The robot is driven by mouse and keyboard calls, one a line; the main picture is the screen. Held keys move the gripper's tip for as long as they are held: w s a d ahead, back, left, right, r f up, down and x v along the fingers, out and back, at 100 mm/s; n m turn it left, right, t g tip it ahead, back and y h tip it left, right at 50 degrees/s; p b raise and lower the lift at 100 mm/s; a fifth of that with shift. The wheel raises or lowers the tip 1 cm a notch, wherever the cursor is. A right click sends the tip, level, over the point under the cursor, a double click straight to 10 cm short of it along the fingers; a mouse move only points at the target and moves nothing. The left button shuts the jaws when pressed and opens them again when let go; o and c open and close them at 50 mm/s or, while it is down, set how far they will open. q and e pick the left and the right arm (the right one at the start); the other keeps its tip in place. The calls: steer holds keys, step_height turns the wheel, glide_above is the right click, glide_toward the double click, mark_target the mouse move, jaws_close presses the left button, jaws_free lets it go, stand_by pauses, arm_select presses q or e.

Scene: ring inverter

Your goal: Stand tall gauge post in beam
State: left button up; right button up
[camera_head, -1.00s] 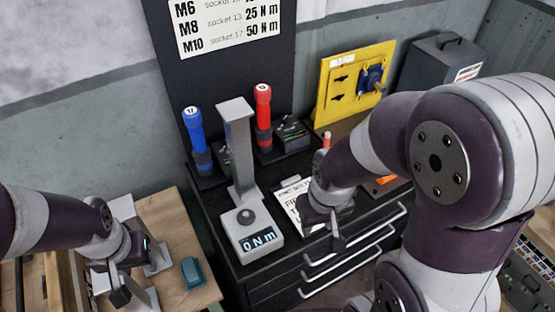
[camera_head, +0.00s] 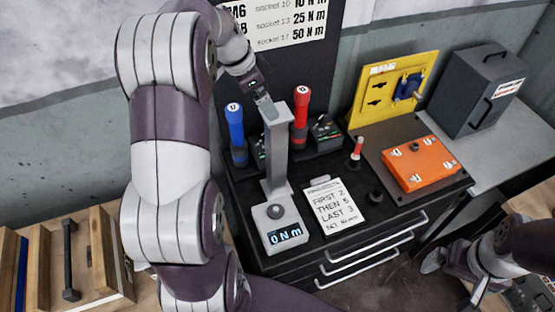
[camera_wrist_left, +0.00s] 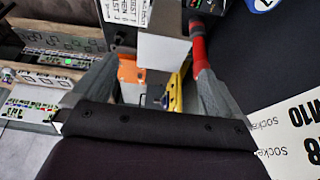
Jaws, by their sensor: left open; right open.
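A tall grey post (camera_head: 277,150) stands upright on a gauge base (camera_head: 283,235) whose display reads 0 Nm. My left gripper (camera_head: 264,97) is at the post's top, the arm reaching over from the left. In the left wrist view its open fingers (camera_wrist_left: 160,50) lie on either side of the post's pale grey top (camera_wrist_left: 164,48); I cannot tell whether they touch it. My right gripper (camera_head: 453,279) is open and empty at the lower right, away from the post. No beam can be made out with certainty.
Blue (camera_head: 235,127) and red (camera_head: 301,118) tools stand behind the post. A note (camera_head: 334,205) and a small dark knob (camera_head: 375,197) lie to its right. An orange block (camera_head: 420,162), yellow panel (camera_head: 392,87) and dark box (camera_head: 483,90) are farther right. A wooden crate (camera_head: 100,262) is lower left.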

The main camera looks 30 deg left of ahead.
arm_select(q)
steer(key=b+x, duration=0.1)
steer(key=x, duration=0.2)
steer(key=shift+w+f, duration=0.1)
steer(key=shift+f, duration=0.05)
steer(key=shift+w+d+f+b, duration=0.15)
steer(key=shift+w+f+b, duration=0.15)
steer(key=shift+f, duration=0.25)
steer(key=p+x, duration=0.2)
steer(key=x, duration=0.1)
steer(key=shift+w+f, duration=0.1)
steer(key=shift+f, duration=0.05)
steer(key=shift+w+d+f, duration=0.1)
steer(key=shift+d+f, duration=0.05)
steer(key=shift+f, duration=0.1)
jaws_close()
arm_select(e)
steer(key=shift+w+f, duration=0.2)
steer(key=shift+f, duration=0.35)
arm_select(q)
steer(key=shift+r, duration=0.1)
arm_select(e)
steer(key=shift+f, duration=0.1)
